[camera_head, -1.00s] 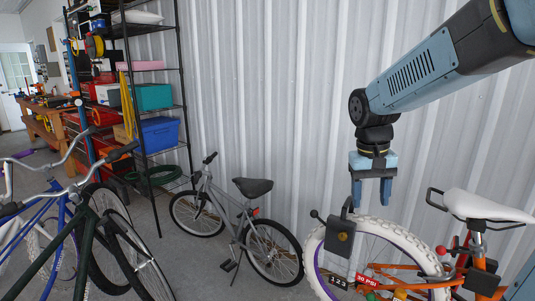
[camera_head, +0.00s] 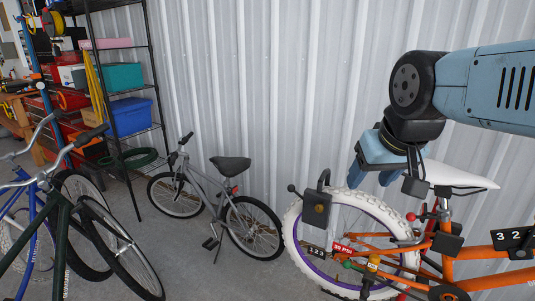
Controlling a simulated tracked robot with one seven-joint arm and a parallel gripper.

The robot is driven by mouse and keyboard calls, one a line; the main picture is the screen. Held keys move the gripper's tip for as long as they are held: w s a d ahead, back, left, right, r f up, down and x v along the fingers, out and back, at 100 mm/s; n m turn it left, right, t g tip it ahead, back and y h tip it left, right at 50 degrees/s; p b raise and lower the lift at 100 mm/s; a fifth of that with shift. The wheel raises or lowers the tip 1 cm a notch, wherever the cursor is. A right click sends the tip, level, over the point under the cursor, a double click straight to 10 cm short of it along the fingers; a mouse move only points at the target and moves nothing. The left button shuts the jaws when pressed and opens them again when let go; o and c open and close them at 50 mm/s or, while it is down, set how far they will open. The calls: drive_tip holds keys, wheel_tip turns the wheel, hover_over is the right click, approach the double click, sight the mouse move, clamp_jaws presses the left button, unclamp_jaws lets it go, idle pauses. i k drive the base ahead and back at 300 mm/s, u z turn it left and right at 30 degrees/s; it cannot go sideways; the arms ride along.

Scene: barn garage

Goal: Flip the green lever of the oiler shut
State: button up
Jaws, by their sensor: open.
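My gripper (camera_head: 371,178) is blue with a dark wrist, tilted and pointing down. It is open with nothing visible between its fingers, above the white-tyred wheel (camera_head: 292,235) of the orange bike (camera_head: 478,264). A small green part (camera_head: 347,264) shows low inside that wheel, next to a red tag (camera_head: 343,249) reading 30 PSI and a yellow piece (camera_head: 373,262). The green part may be the oiler's lever; it is too small to tell its position. My gripper is well above it and apart from it.
A dark box with a handle (camera_head: 316,208) stands at the wheel's left edge. The white saddle (camera_head: 457,174) is right of my gripper. A grey bike (camera_head: 215,190) leans near the corrugated wall. Blue and dark green bikes (camera_head: 62,230) stand left. Bare floor lies between them.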

sight(347, 263)
drive_tip(key=u, duration=0.4)
drive_tip(key=k, duration=1.3)
drive_tip(key=z, duration=0.4)
drive_tip(key=i, duration=1)
